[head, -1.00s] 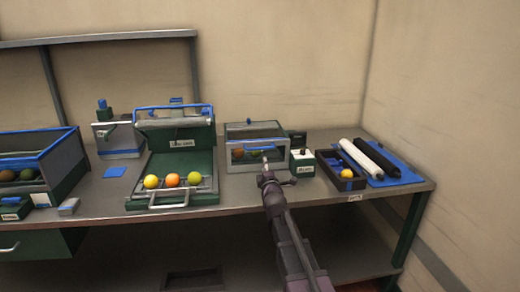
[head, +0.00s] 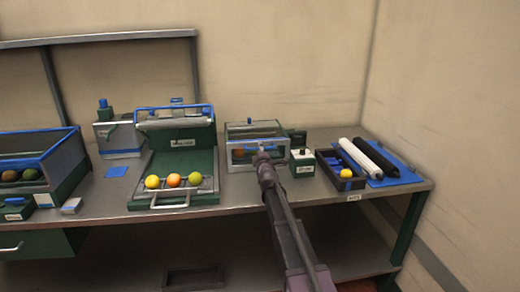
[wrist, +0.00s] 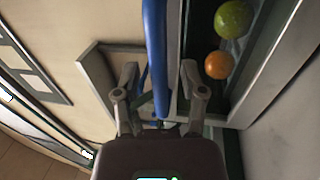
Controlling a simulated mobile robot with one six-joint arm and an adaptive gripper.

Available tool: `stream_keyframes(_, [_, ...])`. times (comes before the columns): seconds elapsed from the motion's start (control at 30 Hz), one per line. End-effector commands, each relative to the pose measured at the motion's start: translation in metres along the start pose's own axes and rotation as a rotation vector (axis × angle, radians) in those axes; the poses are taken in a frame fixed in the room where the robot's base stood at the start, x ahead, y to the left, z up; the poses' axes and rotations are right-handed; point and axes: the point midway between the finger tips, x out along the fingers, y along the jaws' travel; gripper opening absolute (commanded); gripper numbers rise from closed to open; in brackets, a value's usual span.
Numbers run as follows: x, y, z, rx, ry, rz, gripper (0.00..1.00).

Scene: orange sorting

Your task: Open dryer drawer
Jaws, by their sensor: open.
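The dryer looks to be the grey-and-green box (head: 236,132) with a window front, in the middle right of the bench in the head view. My gripper (head: 262,156) is at its front and hides part of it. In the wrist view my gripper (wrist: 160,74) is open, with a blue bar (wrist: 155,50), seemingly the drawer handle, between its two fingers in the picture. I cannot tell whether the fingers touch the bar. A green fruit (wrist: 233,19) and an orange fruit (wrist: 219,65) lie behind the front at the right. The drawer appears shut.
A green sorter unit (head: 190,165) with several fruits at its front stands to the left. A small green-and-white box (head: 303,160) stands close on the right, then a dark tray (head: 336,168) with a yellow fruit and two rollers (head: 370,158) on a blue mat.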

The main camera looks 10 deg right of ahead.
Motion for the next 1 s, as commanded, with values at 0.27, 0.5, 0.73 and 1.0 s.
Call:
stream_keyframes(0.27, [0.000, 0.000, 0.002, 0.000, -0.001, 0.000, 0.54])
stream_keyframes(0.5, [0.000, 0.000, 0.002, 0.000, -0.001, 0.000, 0.00])
stream_keyframes(0.73, [-0.001, 0.000, 0.002, 0.000, -0.001, 0.000, 0.00])
stream_keyframes(1.0, [-0.022, 0.004, 0.001, 0.000, -0.001, 0.000, 0.00])
